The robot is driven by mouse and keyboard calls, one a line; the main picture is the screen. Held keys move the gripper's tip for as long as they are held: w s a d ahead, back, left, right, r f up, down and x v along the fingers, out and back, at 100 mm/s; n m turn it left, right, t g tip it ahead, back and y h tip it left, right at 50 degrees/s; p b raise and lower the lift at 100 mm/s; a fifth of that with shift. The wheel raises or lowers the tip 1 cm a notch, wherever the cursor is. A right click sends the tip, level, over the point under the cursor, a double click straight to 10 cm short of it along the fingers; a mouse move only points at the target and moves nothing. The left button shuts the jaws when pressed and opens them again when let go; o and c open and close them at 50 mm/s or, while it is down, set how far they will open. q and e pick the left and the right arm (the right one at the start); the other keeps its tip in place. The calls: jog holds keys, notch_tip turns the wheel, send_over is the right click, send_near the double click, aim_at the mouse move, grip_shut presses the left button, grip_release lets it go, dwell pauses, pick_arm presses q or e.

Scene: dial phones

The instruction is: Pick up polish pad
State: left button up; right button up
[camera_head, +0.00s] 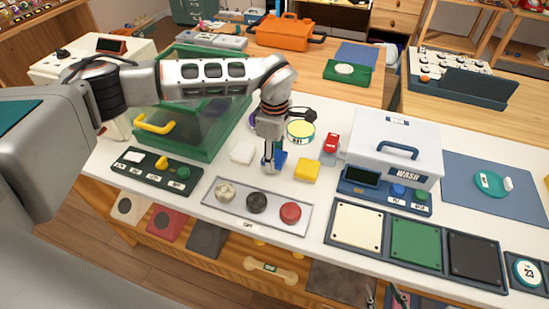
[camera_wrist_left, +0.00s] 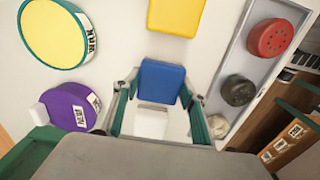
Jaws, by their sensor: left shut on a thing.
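Three small block-like pads are in view: a white pad (camera_head: 242,153), a blue pad (camera_head: 280,159) and a yellow pad (camera_head: 307,170). My left gripper (camera_head: 269,167) points down at the white worktop and is shut on the blue pad. In the left wrist view the blue pad (camera_wrist_left: 162,82) sits between the fingertips (camera_wrist_left: 160,105). The white pad (camera_wrist_left: 151,121) lies beyond the fingers there, and the yellow pad (camera_wrist_left: 176,16) is apart at the top. My right gripper (camera_head: 386,294) shows only its fingertips at the bottom edge, spread apart.
A grey tray (camera_head: 232,209) with several round knobs lies in front. The white wash box (camera_head: 396,141) stands to the right. A green bin (camera_head: 205,145) stands behind left. A yellow-topped round tin (camera_head: 301,131) and a red block (camera_head: 331,142) are close behind the pads.

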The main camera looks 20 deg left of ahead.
pick_arm(q)
notch_tip(320, 180, up, 19)
dwell(0.4)
